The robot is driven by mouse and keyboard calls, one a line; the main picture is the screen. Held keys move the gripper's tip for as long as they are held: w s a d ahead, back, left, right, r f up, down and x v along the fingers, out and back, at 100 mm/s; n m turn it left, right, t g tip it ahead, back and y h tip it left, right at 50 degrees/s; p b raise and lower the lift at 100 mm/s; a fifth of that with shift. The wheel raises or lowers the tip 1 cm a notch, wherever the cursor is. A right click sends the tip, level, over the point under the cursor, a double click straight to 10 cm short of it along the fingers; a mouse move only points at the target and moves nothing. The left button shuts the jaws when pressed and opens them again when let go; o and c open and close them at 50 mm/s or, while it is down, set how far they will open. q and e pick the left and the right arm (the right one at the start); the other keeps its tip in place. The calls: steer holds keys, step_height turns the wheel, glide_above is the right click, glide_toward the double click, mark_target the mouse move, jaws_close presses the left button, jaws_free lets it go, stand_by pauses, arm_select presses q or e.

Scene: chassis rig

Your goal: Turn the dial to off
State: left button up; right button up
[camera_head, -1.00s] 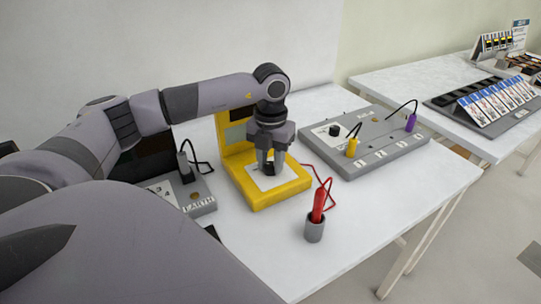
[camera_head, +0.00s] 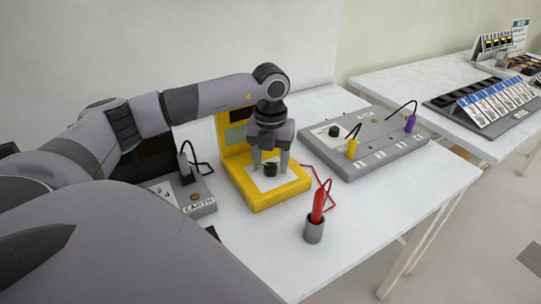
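The yellow meter (camera_head: 268,199) stands on the white table with a pale face plate. A black dial (camera_head: 270,170) sits on that plate. My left gripper (camera_head: 270,162) points down over the meter, its two fingers spread apart on either side of the dial. A gap shows between the fingers and the dial, so the gripper is open and not holding it. The dial's pointer mark is too small to read. My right gripper is not in view.
A red probe stands in a grey holder (camera_head: 314,231) at the front right of the meter. A grey panel (camera_head: 385,158) with yellow and purple plugs lies to the right. A grey earth box (camera_head: 200,204) is at the left. Bare white table (camera_head: 375,215) lies at the right front.

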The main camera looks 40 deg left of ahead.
mark_target(271, 166)
arm_select(q)
steer(key=shift+r, duration=3.55)
